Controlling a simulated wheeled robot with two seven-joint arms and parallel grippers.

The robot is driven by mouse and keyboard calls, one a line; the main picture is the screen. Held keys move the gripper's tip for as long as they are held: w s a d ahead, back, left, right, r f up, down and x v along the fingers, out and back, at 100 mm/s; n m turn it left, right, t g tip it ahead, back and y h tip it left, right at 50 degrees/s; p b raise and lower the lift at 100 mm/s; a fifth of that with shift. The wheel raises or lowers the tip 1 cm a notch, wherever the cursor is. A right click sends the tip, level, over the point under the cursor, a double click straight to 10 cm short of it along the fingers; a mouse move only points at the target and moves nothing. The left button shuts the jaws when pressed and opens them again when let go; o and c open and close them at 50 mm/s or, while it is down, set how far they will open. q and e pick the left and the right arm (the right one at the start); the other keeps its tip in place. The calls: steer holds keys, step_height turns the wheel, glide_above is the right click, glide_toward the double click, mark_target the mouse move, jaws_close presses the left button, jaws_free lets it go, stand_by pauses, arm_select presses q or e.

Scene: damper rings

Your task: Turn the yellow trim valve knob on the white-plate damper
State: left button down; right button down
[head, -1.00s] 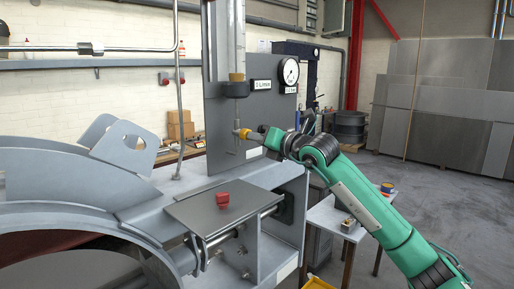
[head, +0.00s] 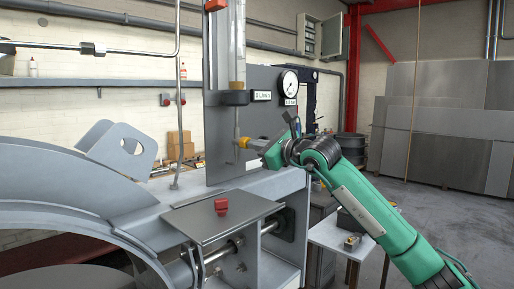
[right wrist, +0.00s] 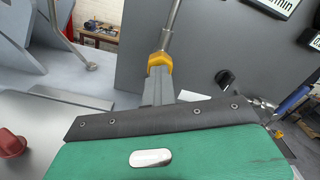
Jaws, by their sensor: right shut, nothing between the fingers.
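My right gripper (head: 254,143) is shut and empty in front of the grey upright panel (head: 215,150), beside the thin metal stem below the clear tube (head: 236,45). In the right wrist view its grey fingers (right wrist: 158,86) point up to a small yellow piece (right wrist: 159,60) at the stem's lower end (right wrist: 169,30). A yellow piece (head: 243,142) also shows there in the head view. My left gripper is out of view.
A dial gauge (head: 289,84) is at the panel's upper right. A small table (head: 325,238) stands beside my right arm. A curved grey duct (head: 60,170) fills the left.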

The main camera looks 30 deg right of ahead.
steer(key=n, duration=0.4)
steer(key=shift+n, duration=0.3)
steer(key=n, duration=0.4)
steer(key=shift+n+b, duration=0.3)
steer(key=n, duration=0.4)
steer(key=shift+n, duration=0.3)
steer(key=n, duration=0.4)
steer(key=shift+n+p, duration=0.3)
steer(key=shift+p, duration=0.1)
